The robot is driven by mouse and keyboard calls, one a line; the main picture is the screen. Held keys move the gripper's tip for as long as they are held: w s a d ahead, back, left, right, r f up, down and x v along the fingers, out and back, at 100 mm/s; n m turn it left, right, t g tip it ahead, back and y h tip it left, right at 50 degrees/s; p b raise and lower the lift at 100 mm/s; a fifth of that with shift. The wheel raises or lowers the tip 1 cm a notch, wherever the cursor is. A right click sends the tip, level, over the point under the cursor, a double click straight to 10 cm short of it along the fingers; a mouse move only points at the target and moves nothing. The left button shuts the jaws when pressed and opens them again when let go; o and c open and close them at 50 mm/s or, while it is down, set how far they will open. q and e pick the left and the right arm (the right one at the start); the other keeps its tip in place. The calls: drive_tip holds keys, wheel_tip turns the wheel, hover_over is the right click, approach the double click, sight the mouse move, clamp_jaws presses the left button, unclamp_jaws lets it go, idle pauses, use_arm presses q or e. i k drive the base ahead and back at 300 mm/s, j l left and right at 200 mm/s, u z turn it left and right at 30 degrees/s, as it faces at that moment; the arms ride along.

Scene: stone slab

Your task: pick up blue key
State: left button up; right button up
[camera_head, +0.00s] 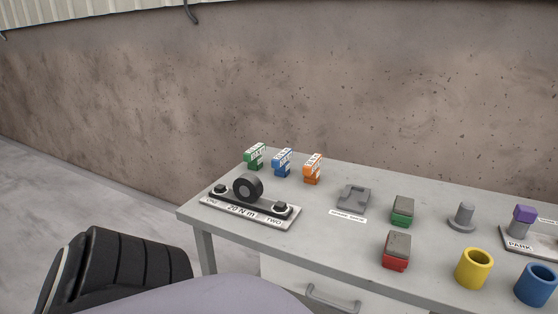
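The blue key (282,163) stands upright on the grey table (333,236), near its back left edge. It is a small blue block with a white lettered label on top, too small to read. A similar green key (254,157) stands to its left and an orange key (312,169) to its right, with small gaps between them. Neither of my grippers is in view, and nothing touches the blue key.
In front of the keys lies a plate marked "20 N m" (245,212) with a black wheel. A grey block (353,198), green block (402,211), red block (396,251), grey peg (463,217), yellow cup (473,268) and blue cup (536,285) stand rightward. A wall (300,80) rises behind.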

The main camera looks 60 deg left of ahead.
sight(280, 163)
drive_tip(key=k+j, duration=0.15)
drive_tip(key=j, duration=0.2)
drive_tip(key=k+j, duration=0.2)
drive_tip(key=j, duration=0.15)
drive_tip(key=k+j+z, duration=0.1)
drive_tip(key=j, duration=0.25)
drive_tip(key=k+j, duration=0.25)
drive_tip(key=j, duration=0.1)
